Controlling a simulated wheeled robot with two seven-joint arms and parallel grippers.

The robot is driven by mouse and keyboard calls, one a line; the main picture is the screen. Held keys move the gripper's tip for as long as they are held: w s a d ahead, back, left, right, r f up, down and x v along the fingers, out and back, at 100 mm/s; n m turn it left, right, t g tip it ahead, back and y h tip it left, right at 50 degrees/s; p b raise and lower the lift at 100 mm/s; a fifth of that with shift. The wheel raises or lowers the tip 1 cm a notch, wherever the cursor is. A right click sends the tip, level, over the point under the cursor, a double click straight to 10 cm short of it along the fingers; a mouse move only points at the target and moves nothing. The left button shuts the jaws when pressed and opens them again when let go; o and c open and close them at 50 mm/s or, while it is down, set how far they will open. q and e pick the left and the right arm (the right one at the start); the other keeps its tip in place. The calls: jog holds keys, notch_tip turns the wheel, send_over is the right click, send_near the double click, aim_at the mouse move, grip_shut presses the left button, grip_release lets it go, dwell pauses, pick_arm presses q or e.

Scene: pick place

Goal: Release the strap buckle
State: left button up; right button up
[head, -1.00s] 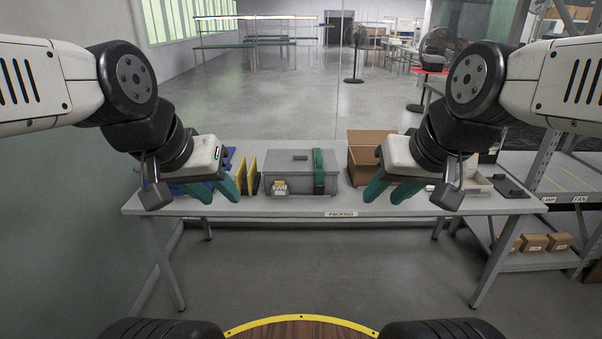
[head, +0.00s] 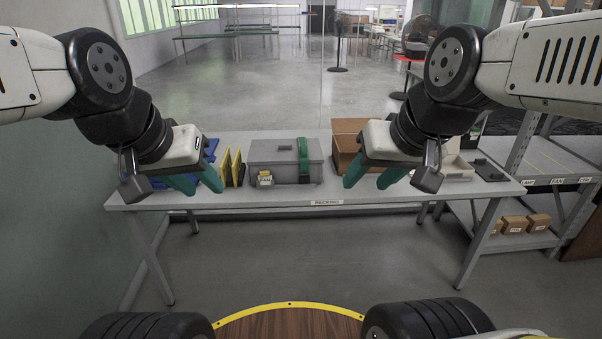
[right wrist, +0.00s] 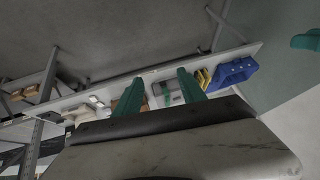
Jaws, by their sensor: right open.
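A green strap (head: 304,160) runs over the right part of a closed grey case (head: 273,172) on the packing table. Its buckle is too small to make out. The strap also shows in the right wrist view (right wrist: 168,98), between my right fingers. My right gripper (head: 366,186) has its teal fingers apart and empty, in front of the table to the right of the case. My left gripper (head: 203,188) also has its fingers apart with nothing between them, to the left of the case. Neither gripper touches the case or strap.
The grey table (head: 240,200) also holds a blue bin (head: 212,150), yellow upright panels (head: 228,166) and an open cardboard box (head: 345,147). A small labelled item (head: 264,179) stands at the case's front. Shelving (head: 545,170) with small boxes (head: 527,223) stands at the right.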

aim_at(305, 175)
jog(key=shift+o, duration=0.9)
jog(key=w+a+t, duration=0.2)
jog(key=w+t, duration=0.1)
jog(key=w, duration=1.9)
jog(key=shift+w+f, duration=0.2)
jog(key=shift+w, duration=0.05)
jog(key=w+a+f+t, duration=0.1)
jog(key=w+f+t, duration=0.15)
jog(key=w, duration=0.55)
jog(key=w+a+f+t, duration=0.1)
jog(key=w+f, duration=0.3)
jog(key=w, duration=0.3)
jog(key=w+a+f+t, duration=0.2)
jog(key=w+f, duration=0.7)
jog(key=f, duration=0.3)
notch_tip(305, 175, down, 15)
jog(key=a+t+h, duration=0.1)
jog(key=t+h, duration=0.1)
jog(key=t, duration=0.1)
jog(key=shift+m, duration=0.3)
jog(key=w, duration=0.6)
jog(key=shift+w+f, duration=0.2)
jog(key=shift+w, duration=0.2)
jog(key=shift+c, duration=0.4)
